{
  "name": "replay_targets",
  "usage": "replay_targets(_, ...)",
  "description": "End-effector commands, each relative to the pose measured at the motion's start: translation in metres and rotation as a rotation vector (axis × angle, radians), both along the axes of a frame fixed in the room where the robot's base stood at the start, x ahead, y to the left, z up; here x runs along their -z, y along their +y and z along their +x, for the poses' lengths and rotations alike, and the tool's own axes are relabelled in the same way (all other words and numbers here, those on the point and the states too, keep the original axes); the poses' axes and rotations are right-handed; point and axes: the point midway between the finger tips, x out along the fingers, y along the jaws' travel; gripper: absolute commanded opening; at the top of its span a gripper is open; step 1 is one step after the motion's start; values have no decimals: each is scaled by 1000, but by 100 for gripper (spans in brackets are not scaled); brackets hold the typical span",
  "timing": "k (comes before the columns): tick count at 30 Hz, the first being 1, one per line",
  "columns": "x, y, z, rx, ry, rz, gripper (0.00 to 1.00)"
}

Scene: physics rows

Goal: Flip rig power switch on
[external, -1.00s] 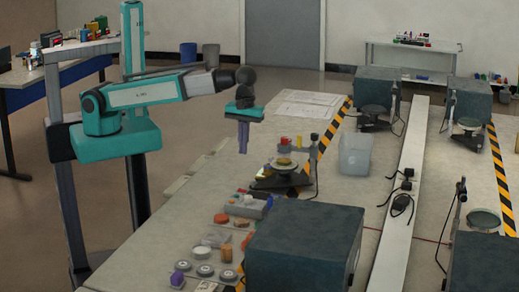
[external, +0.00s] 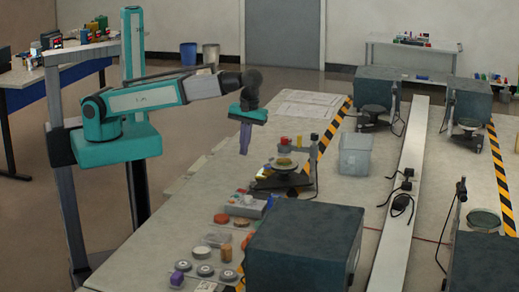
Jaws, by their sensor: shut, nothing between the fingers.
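My gripper (external: 244,150) is shut and empty, with purple fingers angled down and slightly left. It hangs above the near left part of the bench, to the left of and above the closest rig in the picture. That rig (external: 284,181) has a dark base, a round yellowish plate on top and an upright post at its right. Other rigs stand further right, one at the back (external: 373,112) and one at the right edge (external: 483,220). I cannot make out a power switch on any of them at this size.
A grey box (external: 245,206) with small coloured parts, and several discs and pucks, lie at the front left. A large dark box (external: 305,245) stands in front. A clear bin (external: 355,154) is right of the rig. Papers (external: 308,104) lie flat behind it.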

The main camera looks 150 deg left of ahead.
Motion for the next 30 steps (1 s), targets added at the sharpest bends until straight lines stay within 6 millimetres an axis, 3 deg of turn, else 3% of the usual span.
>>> replay_targets(30,89,-8,-8,0,1,-1,0)
